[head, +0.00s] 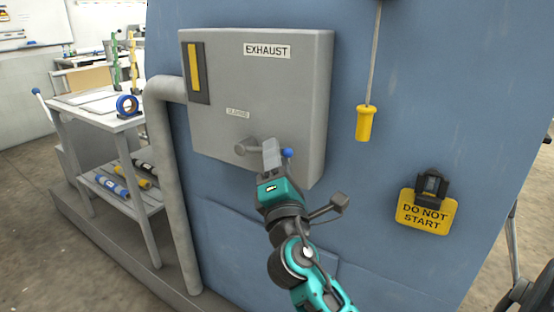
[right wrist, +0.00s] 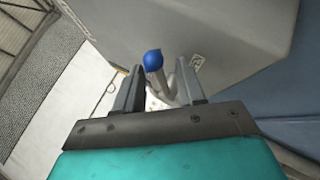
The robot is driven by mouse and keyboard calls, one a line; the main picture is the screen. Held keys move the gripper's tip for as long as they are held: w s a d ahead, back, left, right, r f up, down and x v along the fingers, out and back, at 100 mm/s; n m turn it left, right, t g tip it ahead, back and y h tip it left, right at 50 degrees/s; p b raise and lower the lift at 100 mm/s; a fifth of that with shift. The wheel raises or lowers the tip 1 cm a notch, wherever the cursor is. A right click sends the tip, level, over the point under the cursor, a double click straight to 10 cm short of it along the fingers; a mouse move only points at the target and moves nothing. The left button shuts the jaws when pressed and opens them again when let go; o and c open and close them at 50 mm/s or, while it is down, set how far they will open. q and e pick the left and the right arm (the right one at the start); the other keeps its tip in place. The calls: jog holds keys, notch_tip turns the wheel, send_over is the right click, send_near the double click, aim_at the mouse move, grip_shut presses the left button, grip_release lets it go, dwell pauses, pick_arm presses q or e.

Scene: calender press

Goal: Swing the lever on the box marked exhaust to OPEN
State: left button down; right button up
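The grey box marked EXHAUST (head: 300,85) is fixed to the blue machine panel. Its lever has a round grey hub (head: 248,147) low on the front face and a blue ball knob (head: 287,153) to the right of the hub. A small label (head: 237,113) above the hub is too small to read surely. My right gripper (head: 271,152) is in front of the lever and hides most of its arm. In the right wrist view, the fingers stand apart with the lever's blue knob (right wrist: 153,59) and shaft between and beyond them; contact cannot be told. My left gripper is not in view.
A yellow-handled tool (head: 366,123) hangs right of the box. A yellow DO NOT START tag (head: 425,212) hangs lower right. A grey pipe (head: 167,170) runs down from the box's left side. A white table (head: 130,124) stands at the left.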

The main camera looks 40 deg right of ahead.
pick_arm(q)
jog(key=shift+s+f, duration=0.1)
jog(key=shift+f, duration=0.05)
